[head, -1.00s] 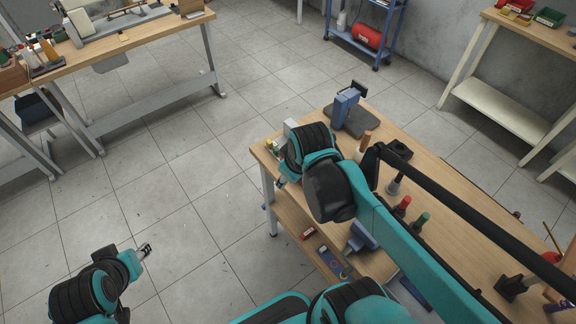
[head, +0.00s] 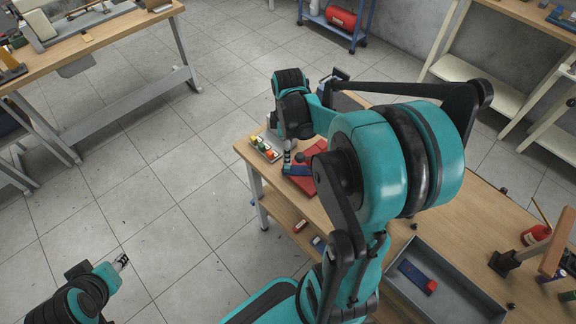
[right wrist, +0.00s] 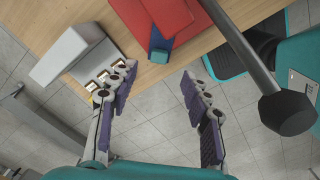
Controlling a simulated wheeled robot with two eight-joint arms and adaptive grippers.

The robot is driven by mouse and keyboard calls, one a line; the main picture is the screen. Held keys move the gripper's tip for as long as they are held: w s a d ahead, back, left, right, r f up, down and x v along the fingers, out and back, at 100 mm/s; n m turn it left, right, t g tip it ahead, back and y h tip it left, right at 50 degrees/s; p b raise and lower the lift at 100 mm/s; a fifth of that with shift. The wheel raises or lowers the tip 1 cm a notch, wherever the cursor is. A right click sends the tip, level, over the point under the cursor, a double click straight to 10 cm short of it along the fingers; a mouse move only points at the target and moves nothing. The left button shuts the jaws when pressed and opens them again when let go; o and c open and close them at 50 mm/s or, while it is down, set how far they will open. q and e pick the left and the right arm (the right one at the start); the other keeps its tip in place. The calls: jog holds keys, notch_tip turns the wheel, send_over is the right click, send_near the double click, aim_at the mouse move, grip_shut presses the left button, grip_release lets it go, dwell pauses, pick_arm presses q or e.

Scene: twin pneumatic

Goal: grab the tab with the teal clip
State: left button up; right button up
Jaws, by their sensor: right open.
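A red flat piece (right wrist: 178,20) lies on the table in the right wrist view. At its near edge is a small blue tab with a teal part (right wrist: 158,54), which looks like the teal clip. My right gripper (right wrist: 157,88) is open and empty, its purple-padded fingers spread either side of that spot, with the clip just beyond the fingertips. In the head view my right gripper (head: 288,158) is over the table's far-left corner beside the red piece (head: 303,183); my arm partly hides the area. My left gripper (head: 122,260) is over the floor, too small to read.
A pale block with coloured fittings (head: 265,147) stands at the table corner, left of the gripper; it also shows in the right wrist view (right wrist: 80,55). A grey tray (head: 465,292) sits on the near part of the table.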

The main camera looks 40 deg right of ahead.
aim_at(299, 168)
jog(key=shift+d+f, duration=0.2)
jog(key=shift+f, duration=0.15)
jog(key=shift+s+f+b, duration=0.1)
jog(key=shift+f+b, duration=0.4)
jog(key=shift+f, duration=0.4)
notch_tip(299, 168, down, 6)
jog(key=b, duration=0.3)
jog(key=shift+r, duration=0.2)
grip_shut()
